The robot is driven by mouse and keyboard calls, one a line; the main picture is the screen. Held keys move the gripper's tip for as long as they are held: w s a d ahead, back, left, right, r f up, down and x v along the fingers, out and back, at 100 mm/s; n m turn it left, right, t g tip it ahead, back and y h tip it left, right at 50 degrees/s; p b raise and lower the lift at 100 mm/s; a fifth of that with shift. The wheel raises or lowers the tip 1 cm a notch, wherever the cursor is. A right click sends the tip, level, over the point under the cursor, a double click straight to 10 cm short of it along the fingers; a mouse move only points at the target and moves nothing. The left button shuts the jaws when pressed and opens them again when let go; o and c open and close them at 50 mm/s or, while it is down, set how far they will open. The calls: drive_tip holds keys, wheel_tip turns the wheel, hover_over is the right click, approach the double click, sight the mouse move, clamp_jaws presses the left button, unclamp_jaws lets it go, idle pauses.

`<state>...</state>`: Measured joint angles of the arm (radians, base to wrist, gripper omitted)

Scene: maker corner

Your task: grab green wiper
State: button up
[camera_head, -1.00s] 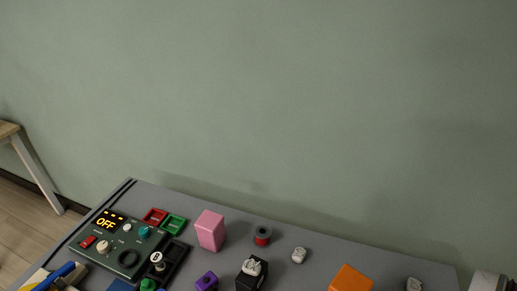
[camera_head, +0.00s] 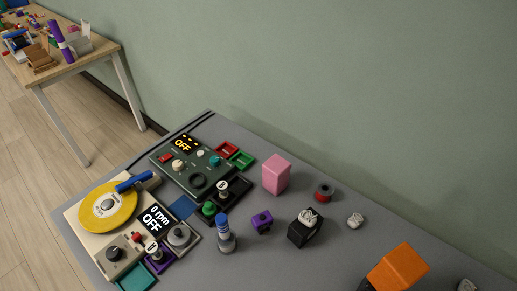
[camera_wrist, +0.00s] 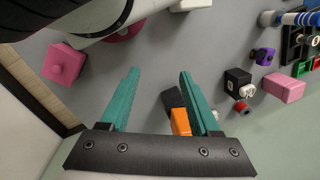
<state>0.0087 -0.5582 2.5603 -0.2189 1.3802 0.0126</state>
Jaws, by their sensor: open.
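I cannot make out a thing that is clearly a green wiper in either view. A small green knob-like piece (camera_head: 208,208) stands at the black tray in the head view. My gripper (camera_wrist: 158,75) shows in the wrist view with its two teal fingers spread wide and nothing held between them. An orange block (camera_wrist: 180,122) with a dark part shows near the right finger, partly hidden; I cannot tell its distance from the finger. My gripper is not seen in the head view.
The grey table holds a yellow turntable (camera_head: 108,206), a green control panel (camera_head: 190,165), a pink block (camera_head: 276,174), a black block (camera_head: 304,232), a red spool (camera_head: 323,191) and the orange block (camera_head: 398,266). A wooden table (camera_head: 75,68) with clutter stands at the far left.

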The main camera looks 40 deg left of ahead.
idle(0.4)
drive_tip(key=w+a+n+h, duration=0.2)
drive_tip(key=w+a+h, duration=0.3)
drive_tip(key=w+a, duration=0.2)
drive_tip(key=a+f+n+t+h, duration=0.25)
drive_tip(key=a+t, duration=0.25)
drive_tip(key=a, duration=0.9)
drive_tip(key=s+a+f+n+t+y, duration=0.1)
drive_tip(key=s+a+f+t+y, duration=0.2)
drive_tip(key=a, duration=0.4)
drive_tip(key=s+a+f+t+y, duration=0.1)
drive_tip(key=s+a+f+t, duration=0.2)
drive_tip(key=s+a, duration=0.35)
drive_tip(key=n+t+y, duration=0.2)
drive_tip(key=n+y, duration=0.1)
drive_tip(key=y, duration=0.2)
approach(206, 207)
drive_tip(key=x, duration=0.9)
clamp_jaws()
